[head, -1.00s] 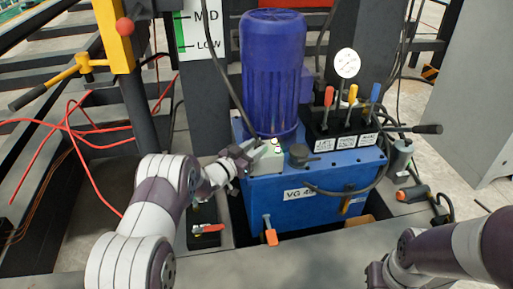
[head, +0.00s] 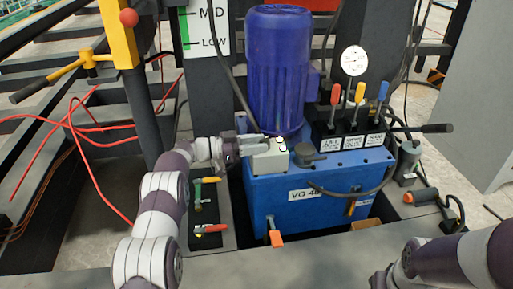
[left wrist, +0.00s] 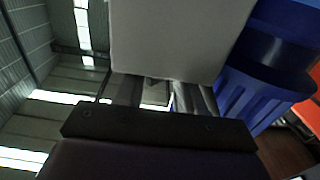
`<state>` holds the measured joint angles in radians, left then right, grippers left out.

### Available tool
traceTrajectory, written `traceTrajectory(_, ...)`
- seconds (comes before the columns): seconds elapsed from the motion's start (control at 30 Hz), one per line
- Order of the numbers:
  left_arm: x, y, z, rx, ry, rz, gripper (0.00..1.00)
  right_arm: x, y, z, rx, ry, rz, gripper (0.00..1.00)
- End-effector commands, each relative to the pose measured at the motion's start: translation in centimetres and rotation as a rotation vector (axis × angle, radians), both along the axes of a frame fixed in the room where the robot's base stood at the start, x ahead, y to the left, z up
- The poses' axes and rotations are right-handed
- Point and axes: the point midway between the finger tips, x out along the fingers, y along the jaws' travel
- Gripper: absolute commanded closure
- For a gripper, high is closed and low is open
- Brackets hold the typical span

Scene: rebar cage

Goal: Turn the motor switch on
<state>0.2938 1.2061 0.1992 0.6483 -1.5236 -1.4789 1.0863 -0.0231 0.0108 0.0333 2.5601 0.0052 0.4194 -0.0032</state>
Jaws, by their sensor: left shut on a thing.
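The motor switch is a small pale grey box (head: 270,158) with buttons on its top, at the left front corner of the blue pump unit, in front of the blue motor (head: 279,70). My left gripper (head: 256,141) reaches in from the left at the box's upper left edge and is shut on it. In the left wrist view the box (left wrist: 180,38) fills the upper middle, in front of the finger ends (left wrist: 160,92); the exact contact is hidden. My right arm shows at the lower right, its gripper outside the picture.
The blue tank (head: 285,195) carries a lever bank with red, yellow and blue handles (head: 359,94) and a gauge (head: 354,61). A black cable hangs by the motor. Red hoses (head: 85,150) lie at left.

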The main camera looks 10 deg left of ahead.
Motion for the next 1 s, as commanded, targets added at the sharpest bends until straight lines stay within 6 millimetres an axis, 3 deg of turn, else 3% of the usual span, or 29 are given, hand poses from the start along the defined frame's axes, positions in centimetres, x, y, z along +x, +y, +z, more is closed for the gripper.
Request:
traceTrajectory(0.5,0.0,-0.1,0.1,-0.001,0.0,-0.017,0.93,0.0,0.0,-0.2,0.0,0.0,0.0,1.0)
traceTrajectory(0.53,0.0,-0.1,0.1,-0.001,0.0,-0.017,0.53,0.0,0.0,-0.2,0.0,0.0,0.0,1.0)
traceTrajectory(0.6,0.0,-0.1,0.1,-0.001,0.0,-0.017,0.37,0.0,0.0,-0.2,0.0,0.0,0.0,1.0)
traceTrajectory(0.87,0.0,0.0,0.1,-0.001,0.0,-0.016,0.37,0.0,0.0,-0.1,0.0,0.0,0.0,1.0)
traceTrajectory(1.0,-0.6,1.6,0.5,-0.001,0.0,-0.014,0.37,0.0,0.0,0.9,0.0,0.0,0.0,1.0)
